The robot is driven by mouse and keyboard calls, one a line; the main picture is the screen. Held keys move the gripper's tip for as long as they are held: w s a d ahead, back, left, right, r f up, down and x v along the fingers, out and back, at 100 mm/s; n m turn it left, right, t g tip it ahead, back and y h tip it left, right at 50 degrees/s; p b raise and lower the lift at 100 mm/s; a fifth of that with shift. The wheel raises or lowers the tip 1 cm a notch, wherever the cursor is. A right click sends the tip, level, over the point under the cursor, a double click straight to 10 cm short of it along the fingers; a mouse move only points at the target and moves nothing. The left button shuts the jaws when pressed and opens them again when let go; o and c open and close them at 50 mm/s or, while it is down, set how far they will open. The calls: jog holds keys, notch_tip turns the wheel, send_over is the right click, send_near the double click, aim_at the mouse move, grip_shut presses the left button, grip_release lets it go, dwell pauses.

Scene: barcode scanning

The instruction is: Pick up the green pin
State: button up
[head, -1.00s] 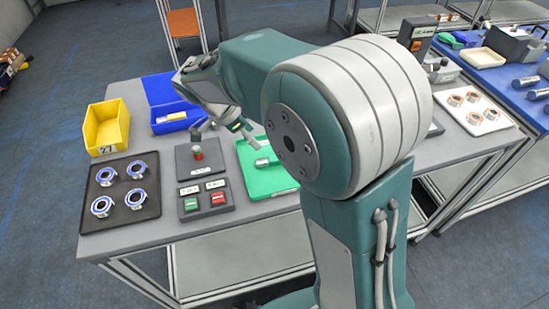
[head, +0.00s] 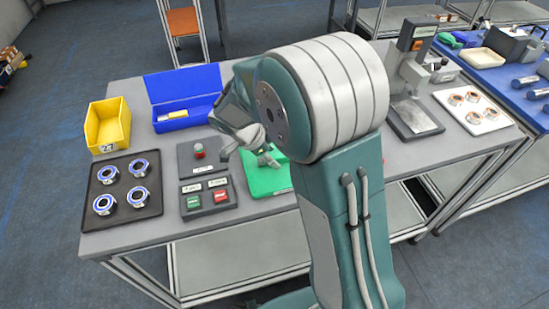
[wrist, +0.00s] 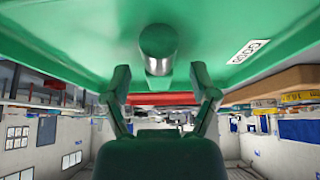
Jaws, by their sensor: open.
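The green tray (head: 268,184) lies on the grey table, partly covered by my arm in the head view. In the wrist view the tray (wrist: 90,30) fills the top of the picture. A shiny greenish cylinder, which looks like the pin (wrist: 157,46), stands out against it. My gripper (wrist: 160,76) is open, with one finger on each side of the pin's line and clear space between them. The pin is a little beyond the fingertips and not gripped. In the head view my gripper (head: 266,157) is low over the tray, and I cannot make out the pin there.
Left of the tray are a button box (head: 207,197), a red knob (head: 199,151) and a black tray (head: 122,212) of rings. A yellow bin (head: 107,126) and blue box (head: 184,97) stand behind. A press stand (head: 413,116) is right of my arm.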

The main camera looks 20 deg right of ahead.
jog(key=shift+d, duration=0.15)
grip_shut()
